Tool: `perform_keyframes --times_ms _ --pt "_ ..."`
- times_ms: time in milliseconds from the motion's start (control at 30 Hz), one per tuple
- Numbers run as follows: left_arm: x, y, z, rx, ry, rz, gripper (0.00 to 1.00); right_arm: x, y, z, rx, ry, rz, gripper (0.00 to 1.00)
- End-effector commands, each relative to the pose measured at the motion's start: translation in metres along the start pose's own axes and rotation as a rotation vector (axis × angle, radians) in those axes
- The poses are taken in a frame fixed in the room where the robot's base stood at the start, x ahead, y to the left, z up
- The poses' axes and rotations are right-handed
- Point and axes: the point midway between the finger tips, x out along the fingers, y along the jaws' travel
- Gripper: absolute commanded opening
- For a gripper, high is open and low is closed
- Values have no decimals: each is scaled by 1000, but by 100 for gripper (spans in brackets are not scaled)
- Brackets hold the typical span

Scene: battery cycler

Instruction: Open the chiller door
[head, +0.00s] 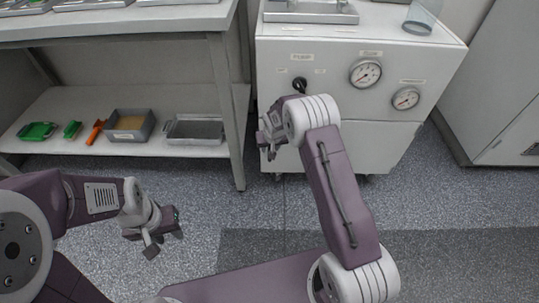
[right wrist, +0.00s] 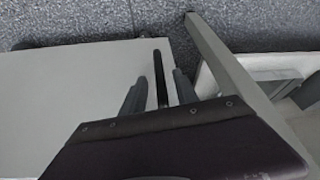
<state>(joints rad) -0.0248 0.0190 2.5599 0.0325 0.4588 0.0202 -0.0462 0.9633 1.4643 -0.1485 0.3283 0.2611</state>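The chiller is a white cabinet (head: 415,58) with two round gauges, at the upper right of the head view. Its door (head: 372,148) is the lower front panel and looks closed. My right gripper (head: 268,140) is at the door's left side and hides the handle in the head view. In the right wrist view a dark bar-shaped handle (right wrist: 160,75) stands between the two fingers of the right gripper (right wrist: 158,92), with gaps showing on both sides. My left gripper (head: 162,238) is open and empty, low over the floor at left.
A grey bench (head: 225,75) stands left of the chiller; its leg is close to my right gripper. Its lower shelf (head: 75,103) holds trays (head: 130,124), green items and an orange tool. A pale cabinet (head: 505,95) stands at right. The floor before the chiller is clear.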

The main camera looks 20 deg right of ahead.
Motion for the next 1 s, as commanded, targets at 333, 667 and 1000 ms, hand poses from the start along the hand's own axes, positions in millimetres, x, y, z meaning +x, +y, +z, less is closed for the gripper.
perform_keyframes --times_ms 333,667,1000 --pt "22 0 2 0 0 0 36 34 0 0 0 1 0 36" --pt "21 0 2 0 0 0 36 34 0 0 0 1 0 0" --pt "21 0 2 0 0 0 36 34 0 0 0 1 0 0"
